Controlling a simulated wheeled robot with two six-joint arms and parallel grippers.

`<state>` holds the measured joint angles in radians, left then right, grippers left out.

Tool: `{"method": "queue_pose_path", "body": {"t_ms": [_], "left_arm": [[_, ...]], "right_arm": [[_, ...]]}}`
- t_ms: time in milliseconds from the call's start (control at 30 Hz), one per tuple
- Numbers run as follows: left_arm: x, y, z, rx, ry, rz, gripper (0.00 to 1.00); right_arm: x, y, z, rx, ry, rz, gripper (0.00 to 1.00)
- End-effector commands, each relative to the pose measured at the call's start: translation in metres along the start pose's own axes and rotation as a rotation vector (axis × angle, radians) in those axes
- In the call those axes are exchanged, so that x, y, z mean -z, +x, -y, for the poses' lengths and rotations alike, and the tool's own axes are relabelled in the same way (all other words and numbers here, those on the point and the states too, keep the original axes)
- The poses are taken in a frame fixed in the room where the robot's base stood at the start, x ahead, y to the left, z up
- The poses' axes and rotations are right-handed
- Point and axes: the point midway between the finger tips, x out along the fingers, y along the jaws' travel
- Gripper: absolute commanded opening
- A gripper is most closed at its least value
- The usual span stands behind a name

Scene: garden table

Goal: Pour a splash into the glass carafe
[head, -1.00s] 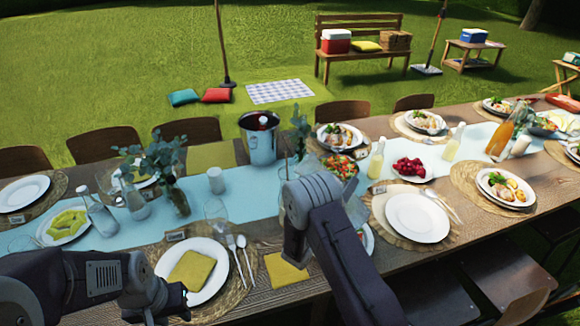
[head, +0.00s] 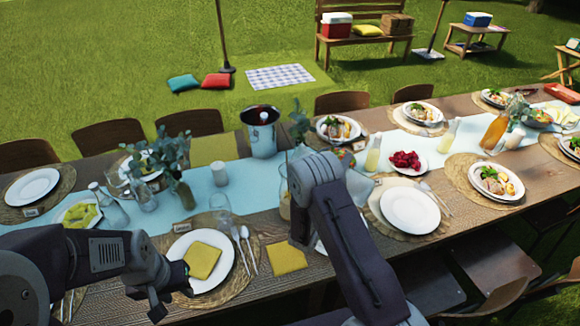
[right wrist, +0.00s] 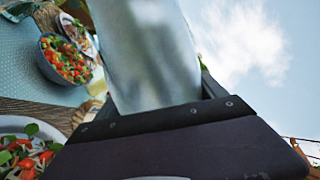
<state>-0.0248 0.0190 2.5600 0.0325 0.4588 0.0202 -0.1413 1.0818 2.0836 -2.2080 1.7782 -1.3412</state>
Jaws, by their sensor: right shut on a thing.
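My right gripper (right wrist: 157,100) is shut on a clear, frosted-looking glass vessel (right wrist: 150,50), which fills the middle of the right wrist view. Its ends and contents cannot be made out. In the head view my right arm hides that gripper. A clear glass vessel, seemingly the carafe (head: 143,196), stands upright on the blue runner at left, beside a leafy vase. A clear bottle (head: 111,211) stands just left of it. My left gripper (head: 171,289) seems open and empty at the near edge, by a plate with a yellow napkin.
A metal ice bucket (head: 262,136) stands behind my right arm. A drinking glass (head: 220,207) and a white candle (head: 220,175) stand on the runner. A salad bowl (right wrist: 65,60) is close to the held glass in the right wrist view. Plates crowd the table edges.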

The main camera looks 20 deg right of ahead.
Motion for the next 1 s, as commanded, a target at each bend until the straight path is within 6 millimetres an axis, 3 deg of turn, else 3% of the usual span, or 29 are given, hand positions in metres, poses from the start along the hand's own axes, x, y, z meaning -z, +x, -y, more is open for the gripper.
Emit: {"method": "queue_pose_path", "body": {"t_ms": [1000], "left_arm": [[0.003, -0.024, -0.001, 0.000, 0.000, 0.000, 0.36]], "right_arm": [[-0.010, 0.004, 0.019, 0.004, -0.114, 0.024, 0.07]]}}
